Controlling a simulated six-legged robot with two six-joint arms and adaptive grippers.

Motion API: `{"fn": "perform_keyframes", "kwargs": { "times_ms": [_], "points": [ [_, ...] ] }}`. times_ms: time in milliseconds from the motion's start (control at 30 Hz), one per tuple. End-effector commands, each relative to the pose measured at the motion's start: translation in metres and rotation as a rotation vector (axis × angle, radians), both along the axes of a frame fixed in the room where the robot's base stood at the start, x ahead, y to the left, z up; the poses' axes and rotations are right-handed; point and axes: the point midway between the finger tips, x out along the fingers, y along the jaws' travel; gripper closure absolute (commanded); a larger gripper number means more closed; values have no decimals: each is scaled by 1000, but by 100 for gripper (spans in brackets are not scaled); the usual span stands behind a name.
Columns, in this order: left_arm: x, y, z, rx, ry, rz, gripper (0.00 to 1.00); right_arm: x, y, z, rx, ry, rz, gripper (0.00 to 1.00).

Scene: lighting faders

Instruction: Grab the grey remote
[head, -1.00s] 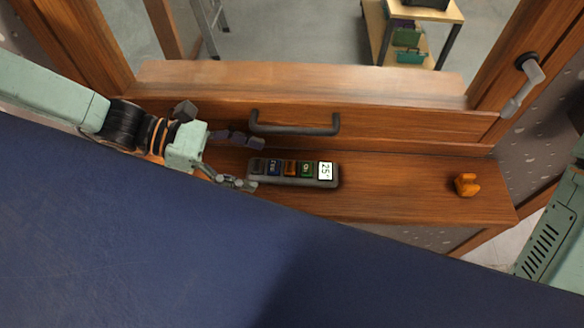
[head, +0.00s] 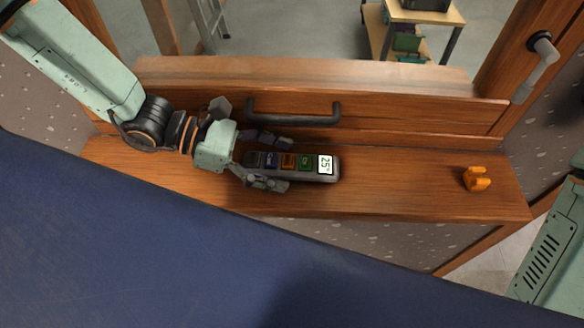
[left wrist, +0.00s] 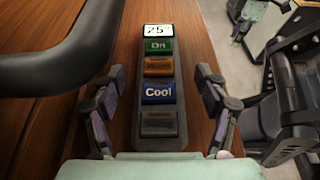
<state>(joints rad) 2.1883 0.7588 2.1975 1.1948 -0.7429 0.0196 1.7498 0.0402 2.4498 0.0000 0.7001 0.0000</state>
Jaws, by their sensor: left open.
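The grey remote (head: 313,176) lies on the wooden sill, with a lit screen at its right end and a row of coloured buttons. It also shows in the left wrist view (left wrist: 174,73), running away from me with the screen at the far end. My left gripper (head: 286,165) is open, with one finger on each long side of the remote's near end. In the left wrist view the fingers (left wrist: 162,95) stand apart from the remote's sides, with gaps visible. The right gripper is not in view; only part of my right arm shows at the right edge.
A dark bar handle (head: 293,120) is fixed just behind the remote, and it is close on the left in the wrist view. An orange object (head: 477,179) sits on the sill (head: 410,190) to the right. The sill between is clear. A window crank (head: 535,68) is at upper right.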

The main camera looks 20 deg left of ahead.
Motion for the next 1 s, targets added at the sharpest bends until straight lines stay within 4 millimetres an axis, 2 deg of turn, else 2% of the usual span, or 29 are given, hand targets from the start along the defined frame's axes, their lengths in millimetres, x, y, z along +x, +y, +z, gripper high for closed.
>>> {"fn": "perform_keyframes", "kwargs": {
  "times_ms": [333, 1000],
  "points": [
    [1, -2, 0, -1, -1, 1, 27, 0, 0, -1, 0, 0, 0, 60],
    [1, -2, 0, 0, -1, 2, 84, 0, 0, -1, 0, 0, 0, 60]
  ]
}}
